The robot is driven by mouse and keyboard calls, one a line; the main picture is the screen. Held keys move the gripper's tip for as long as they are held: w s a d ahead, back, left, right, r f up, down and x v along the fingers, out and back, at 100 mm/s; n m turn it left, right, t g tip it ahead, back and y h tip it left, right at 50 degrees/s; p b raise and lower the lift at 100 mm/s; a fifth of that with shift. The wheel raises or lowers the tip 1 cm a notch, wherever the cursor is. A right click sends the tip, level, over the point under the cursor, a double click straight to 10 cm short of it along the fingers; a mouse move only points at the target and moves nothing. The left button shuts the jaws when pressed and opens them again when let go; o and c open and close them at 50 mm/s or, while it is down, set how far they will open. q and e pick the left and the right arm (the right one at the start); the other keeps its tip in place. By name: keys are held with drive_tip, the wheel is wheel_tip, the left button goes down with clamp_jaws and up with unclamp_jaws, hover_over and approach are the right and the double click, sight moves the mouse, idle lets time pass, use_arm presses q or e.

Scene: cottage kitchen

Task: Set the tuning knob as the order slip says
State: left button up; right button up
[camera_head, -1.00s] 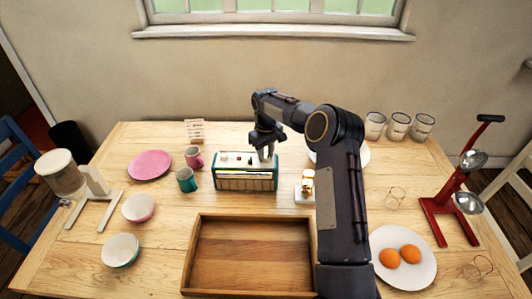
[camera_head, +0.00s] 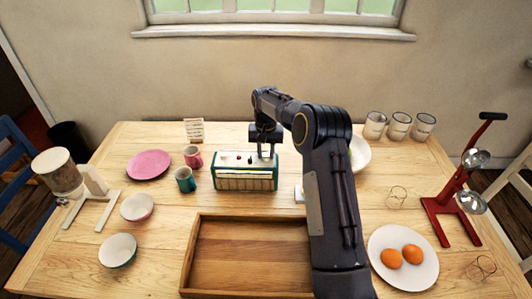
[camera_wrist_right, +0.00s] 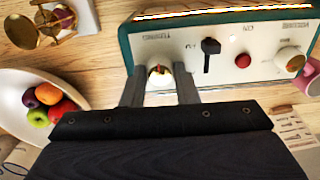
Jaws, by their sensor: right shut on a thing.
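A green and cream radio (camera_head: 246,178) stands at the middle of the table. In the wrist view its cream top panel (camera_wrist_right: 225,75) carries a black lever (camera_wrist_right: 209,50), a red button (camera_wrist_right: 243,60), a cream knob (camera_wrist_right: 290,60) at the right and the tuning knob (camera_wrist_right: 160,74) at the left, beside small lettering. My right gripper (camera_wrist_right: 160,90) is shut on the tuning knob, one finger on each side. In the head view the right gripper (camera_head: 266,152) reaches the radio's right end. The order slip (camera_head: 194,130) stands behind, its writing too small to read. My left gripper is out of view.
A pink mug (camera_head: 193,157) and a teal mug (camera_head: 185,180) stand left of the radio. A wooden tray (camera_head: 188,262) lies in front. A fruit bowl (camera_wrist_right: 18,105) and a gold object on a white base (camera_wrist_right: 78,15) are close to my right gripper.

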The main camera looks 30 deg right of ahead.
sight(266, 155)
drive_tip(key=m, duration=0.5)
drive_tip(key=shift+m, duration=0.3)
idle(0.4)
drive_tip(key=o, duration=1)
wheel_tip(266, 155, up, 8)
drive_tip(key=shift+f+b, duration=0.1)
drive_tip(key=shift+b, duration=0.3)
